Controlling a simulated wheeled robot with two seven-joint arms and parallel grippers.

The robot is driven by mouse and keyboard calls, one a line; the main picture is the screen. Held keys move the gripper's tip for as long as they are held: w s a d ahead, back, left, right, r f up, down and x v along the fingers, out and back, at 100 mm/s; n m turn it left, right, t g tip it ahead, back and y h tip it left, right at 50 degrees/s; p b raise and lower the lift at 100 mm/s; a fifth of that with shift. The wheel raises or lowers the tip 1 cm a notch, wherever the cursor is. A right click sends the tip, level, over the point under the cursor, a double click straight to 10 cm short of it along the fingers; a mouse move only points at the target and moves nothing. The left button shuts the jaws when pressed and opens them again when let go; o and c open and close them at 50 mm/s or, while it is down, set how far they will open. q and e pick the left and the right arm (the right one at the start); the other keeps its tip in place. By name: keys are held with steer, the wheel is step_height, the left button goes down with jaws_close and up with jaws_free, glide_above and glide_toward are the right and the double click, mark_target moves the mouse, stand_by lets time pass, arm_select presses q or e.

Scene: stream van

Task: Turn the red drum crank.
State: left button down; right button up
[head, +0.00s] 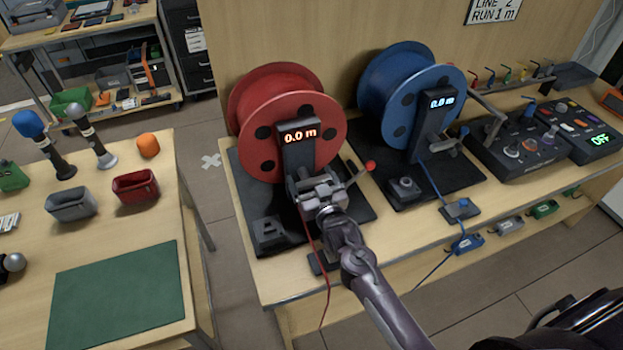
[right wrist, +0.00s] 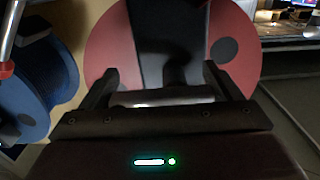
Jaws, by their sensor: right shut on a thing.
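The red drum (head: 268,95) stands on a dark base plate (head: 262,218) on the bench. Its display (head: 298,135) reads 0.0 m. My right gripper (head: 318,190) is in front of the drum's post, at the crank. In the right wrist view its fingers (right wrist: 162,92) are shut on a pale grey bar, which looks like the crank's grip (right wrist: 160,97). The red drum (right wrist: 115,45) fills the view behind it. The rest of the crank is mostly hidden by the gripper. A lever with a red knob (head: 370,165) sticks out to the right. My left gripper is not in view.
The blue drum (head: 395,85), also at 0.0 m, stands close on the right with its own crank (head: 490,105). Control boxes (head: 520,145) are further right. A red cable (head: 328,285) hangs over the front edge. A table with microphones (head: 95,140) and bins is at left.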

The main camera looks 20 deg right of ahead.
steer(key=shift+f, duration=0.1)
steer(key=o, duration=0.8)
steer(key=shift+o, duration=0.2)
steer(key=shift+r, duration=0.2)
step_height(320, 180, up, 17)
steer(key=p, duration=1.5)
steer(key=shift+r+p, duration=0.1)
steer(key=shift+p, duration=0.2)
steer(key=shift+r, duration=1.25)
